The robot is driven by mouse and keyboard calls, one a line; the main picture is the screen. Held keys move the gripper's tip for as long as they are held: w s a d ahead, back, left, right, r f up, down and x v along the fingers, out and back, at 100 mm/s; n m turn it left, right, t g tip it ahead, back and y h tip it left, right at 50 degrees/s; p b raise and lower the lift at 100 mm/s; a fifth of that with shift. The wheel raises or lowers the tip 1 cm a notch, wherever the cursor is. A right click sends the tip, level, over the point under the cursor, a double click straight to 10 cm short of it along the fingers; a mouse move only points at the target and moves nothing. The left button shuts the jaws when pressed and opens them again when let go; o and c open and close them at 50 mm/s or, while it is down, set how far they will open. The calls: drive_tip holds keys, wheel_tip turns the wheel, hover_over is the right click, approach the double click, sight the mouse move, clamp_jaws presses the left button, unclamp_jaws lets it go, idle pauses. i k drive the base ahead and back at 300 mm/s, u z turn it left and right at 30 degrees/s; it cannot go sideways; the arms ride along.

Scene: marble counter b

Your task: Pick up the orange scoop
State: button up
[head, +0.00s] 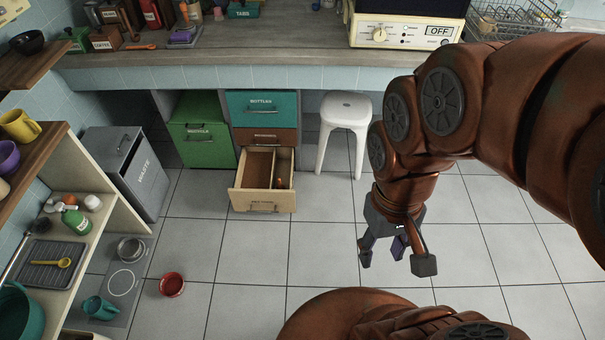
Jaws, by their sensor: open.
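A small orange item (141,46) lies on the back counter at the upper left, in front of the canisters. It looks like a scoop, but it is too small to be certain. A yellow scoop-like utensil (64,263) lies on a dark tray on the left shelf. A small orange-red item (280,183) shows inside the open drawer; I cannot tell what it is. My gripper (395,258) is open and empty, hanging over the tiled floor right of the drawer, well away from all of these.
The open wooden drawer (262,202) juts out below the counter (290,42). A white stool (345,112) stands right of it. A grey waste bin (128,170) and a shelf unit (75,215) line the left. A red bowl (172,285) sits on the floor. The middle floor is clear.

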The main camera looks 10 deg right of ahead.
sight(280, 187)
drive_tip(key=z, duration=0.05)
drive_tip(key=i, duration=0.7)
drive_tip(key=u, duration=0.6)
drive_tip(key=i, duration=0.45)
drive_tip(key=u, duration=0.35)
